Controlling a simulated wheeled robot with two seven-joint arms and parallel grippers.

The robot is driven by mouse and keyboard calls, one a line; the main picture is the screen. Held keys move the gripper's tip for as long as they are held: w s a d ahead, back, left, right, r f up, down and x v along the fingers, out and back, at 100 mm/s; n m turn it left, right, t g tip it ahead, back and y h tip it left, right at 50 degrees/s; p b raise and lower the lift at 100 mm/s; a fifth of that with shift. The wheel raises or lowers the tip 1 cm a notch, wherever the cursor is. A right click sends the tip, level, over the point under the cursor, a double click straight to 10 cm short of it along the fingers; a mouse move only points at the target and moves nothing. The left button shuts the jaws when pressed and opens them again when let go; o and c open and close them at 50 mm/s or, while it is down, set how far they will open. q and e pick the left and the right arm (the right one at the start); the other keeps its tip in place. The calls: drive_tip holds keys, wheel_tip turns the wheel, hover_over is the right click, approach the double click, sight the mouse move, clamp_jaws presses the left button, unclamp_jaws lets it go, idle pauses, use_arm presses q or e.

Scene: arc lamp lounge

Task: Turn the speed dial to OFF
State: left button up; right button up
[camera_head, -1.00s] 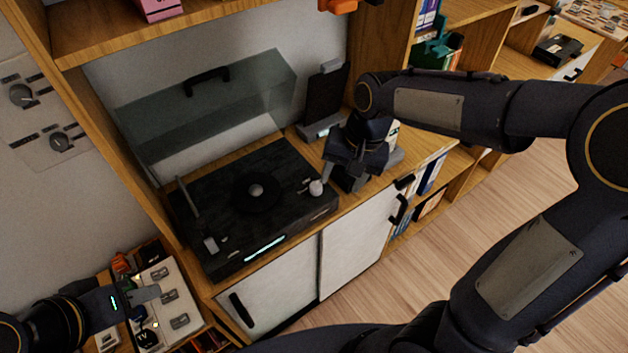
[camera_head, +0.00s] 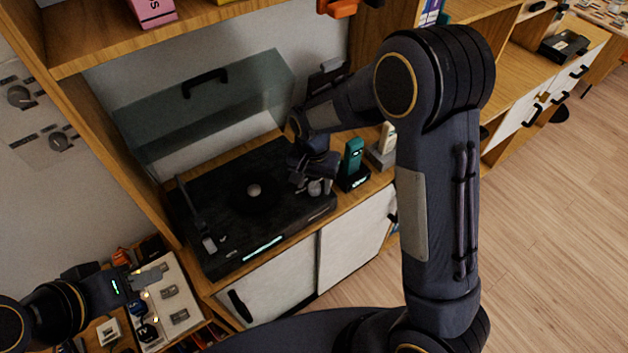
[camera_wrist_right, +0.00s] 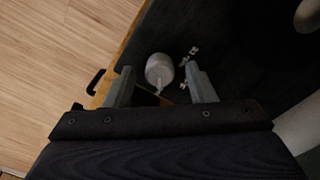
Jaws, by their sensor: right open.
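The speed dial (camera_wrist_right: 159,70) is a pale round knob with a small pointer, on the front right corner of the black record player (camera_head: 225,240). Small white marks lie to its right in the right wrist view; I cannot read them. My right gripper (camera_wrist_right: 159,82) is open, with one finger on each side of the dial; I cannot tell whether they touch it. In the head view my right gripper (camera_head: 316,180) is over that corner and partly hides the dial. My left gripper (camera_head: 152,274) is at the lower left, over a pale panel of switches, far from the dial.
The player's clear lid (camera_head: 205,110) stands open behind it. A green device (camera_head: 353,160) and a pale handset in a cradle (camera_head: 385,145) stand to the right on the wooden cabinet. A shelf (camera_head: 190,35) overhangs the back. A cabinet handle (camera_wrist_right: 95,82) lies left of my right gripper.

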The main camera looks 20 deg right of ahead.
drive_tip(key=shift+f, duration=0.1)
drive_tip(key=c, duration=1)
drive_tip(key=shift+o, duration=0.2)
drive_tip(key=n+b, duration=0.2)
drive_tip(key=n, duration=0.3)
drive_tip(key=shift+n, duration=0.4)
drive_tip(key=n, duration=0.3)
drive_tip(key=shift+b, duration=0.35)
drive_tip(key=shift+n, duration=1.4)
